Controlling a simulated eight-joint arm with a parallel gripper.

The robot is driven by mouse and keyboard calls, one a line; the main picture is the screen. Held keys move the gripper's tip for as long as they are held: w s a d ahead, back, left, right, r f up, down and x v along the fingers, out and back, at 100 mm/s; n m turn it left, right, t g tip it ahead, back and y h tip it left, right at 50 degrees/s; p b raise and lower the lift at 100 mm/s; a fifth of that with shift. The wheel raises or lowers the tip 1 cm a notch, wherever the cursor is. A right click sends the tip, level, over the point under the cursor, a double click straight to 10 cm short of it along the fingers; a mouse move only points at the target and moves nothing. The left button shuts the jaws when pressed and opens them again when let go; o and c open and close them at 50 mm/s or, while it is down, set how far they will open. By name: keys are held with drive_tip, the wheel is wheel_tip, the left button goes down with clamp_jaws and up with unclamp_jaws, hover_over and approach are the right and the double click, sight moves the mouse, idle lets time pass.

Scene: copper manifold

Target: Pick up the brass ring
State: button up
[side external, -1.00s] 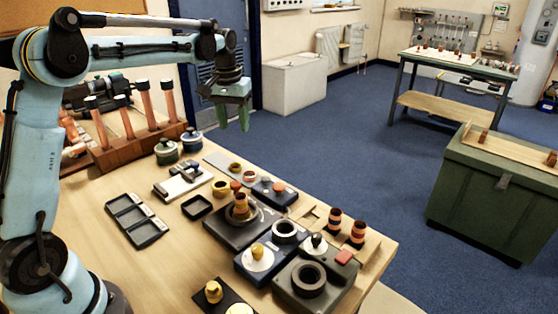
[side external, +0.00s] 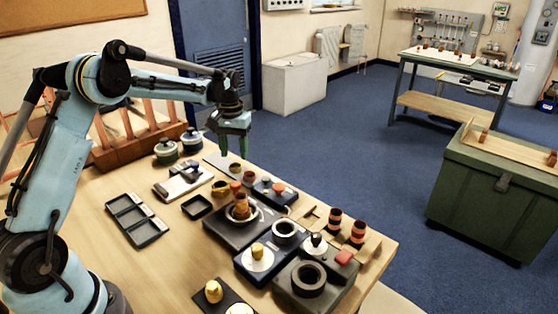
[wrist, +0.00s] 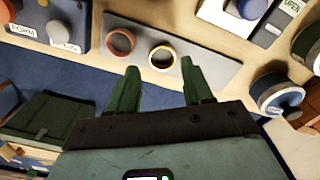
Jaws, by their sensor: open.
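The brass ring (wrist: 162,56) is a yellowish ring on a grey plate (wrist: 204,43) in the wrist view. In the side view the ring (side external: 235,169) is at the far edge of the bench. A redder copper ring (wrist: 120,42) lies beside it, also visible in the side view (side external: 249,177). My gripper (wrist: 158,68) is open and empty, its two green fingers pointing down. In the side view my gripper (side external: 233,154) is just above the brass ring. In the wrist view the ring appears between the fingertips, a little beyond them.
A dark blue unit with knobs (side external: 273,192) is close to the plate on the right. A white and dark device (side external: 180,184) and lidded pots (side external: 166,152) are to the left. Fixtures with round openings (side external: 308,279) fill the near bench. The blue floor lies beyond the far edge.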

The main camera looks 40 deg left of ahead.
wheel_tip(320, 180, down, 4)
drive_tip(key=shift+a+f, duration=0.1)
drive_tip(key=shift+f, duration=0.1)
drive_tip(key=c, duration=0.8)
drive_tip(key=shift+r, duration=0.1)
